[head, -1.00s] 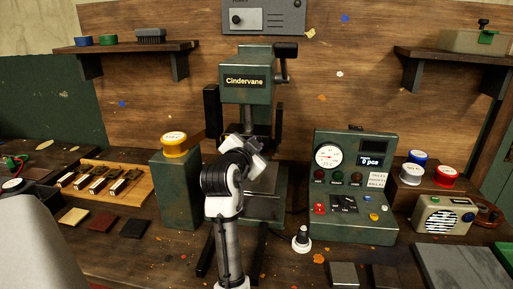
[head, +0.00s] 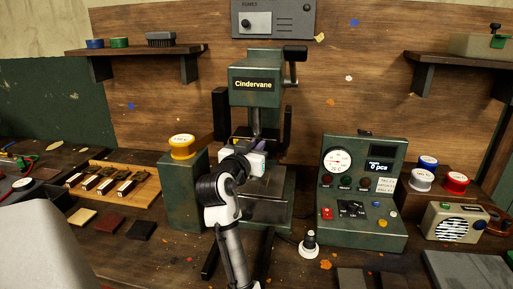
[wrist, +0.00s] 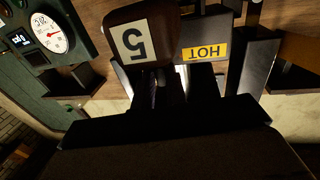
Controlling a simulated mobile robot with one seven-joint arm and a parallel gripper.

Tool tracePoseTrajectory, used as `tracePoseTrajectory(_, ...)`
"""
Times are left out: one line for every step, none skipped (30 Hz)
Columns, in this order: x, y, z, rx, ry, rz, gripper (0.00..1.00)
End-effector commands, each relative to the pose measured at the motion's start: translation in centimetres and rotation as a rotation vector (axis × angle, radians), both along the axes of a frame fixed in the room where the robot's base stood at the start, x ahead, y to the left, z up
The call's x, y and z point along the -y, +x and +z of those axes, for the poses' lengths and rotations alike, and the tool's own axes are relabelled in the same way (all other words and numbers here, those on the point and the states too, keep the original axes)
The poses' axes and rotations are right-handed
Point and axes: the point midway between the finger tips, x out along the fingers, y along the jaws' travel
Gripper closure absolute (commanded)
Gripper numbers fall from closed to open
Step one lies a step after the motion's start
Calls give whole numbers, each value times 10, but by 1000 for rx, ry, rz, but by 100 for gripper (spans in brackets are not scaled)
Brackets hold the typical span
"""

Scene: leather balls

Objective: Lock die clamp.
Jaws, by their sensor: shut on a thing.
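The green press marked Cindervane (head: 252,85) stands at the back centre, with a dark side lever (head: 294,54). My gripper (head: 260,146) is at the working gap under its head. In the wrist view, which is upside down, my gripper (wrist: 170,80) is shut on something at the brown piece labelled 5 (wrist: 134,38). This piece is beside the dark block with the yellow HOT label (wrist: 204,52). The exact grip and the die clamp's own position are hard to make out, as my gripper hides part of the gap.
A control box (head: 361,195) with a gauge stands right of the press. A yellow-lidded tin (head: 182,147) sits on a green block (head: 184,200) to the left. A wooden rack (head: 143,194) holds several dies. A dark-knobbed white-based object (head: 309,246) stands in front.

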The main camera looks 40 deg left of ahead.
Motion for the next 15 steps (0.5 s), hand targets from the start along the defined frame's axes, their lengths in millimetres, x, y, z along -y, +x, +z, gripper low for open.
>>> tracePoseTrajectory(0, 0, -1, 1, -7, -1, 100)
tracePoseTrajectory(0, 0, -1, 3, -9, -1, 100)
tracePoseTrajectory(0, 0, -1, 5, -12, -1, 100)
tracePoseTrajectory(0, 0, -1, 6, -14, -1, 100)
tracePoseTrajectory(0, 0, -1, 6, -15, 0, 100)
tracePoseTrajectory(-1, 0, -1, 7, -16, 0, 100)
tracePoseTrajectory(-1, 0, -1, 8, -15, 0, 100)
tracePoseTrajectory(-1, 0, -1, 8, -15, 0, 100)
tracePoseTrajectory(-1, 0, -1, 8, -15, 0, 100)
tracePoseTrajectory(-1, 0, -1, 8, -15, 0, 100)
tracePoseTrajectory(-1, 0, -1, 8, -15, 0, 100)
tracePoseTrajectory(-1, 0, -1, 8, -15, 0, 100)
tracePoseTrajectory(-1, 0, -1, 8, -15, 0, 100)
tracePoseTrajectory(-1, 0, -1, 8, -15, 0, 100)
tracePoseTrajectory(-1, 0, -1, 8, -15, 0, 85)
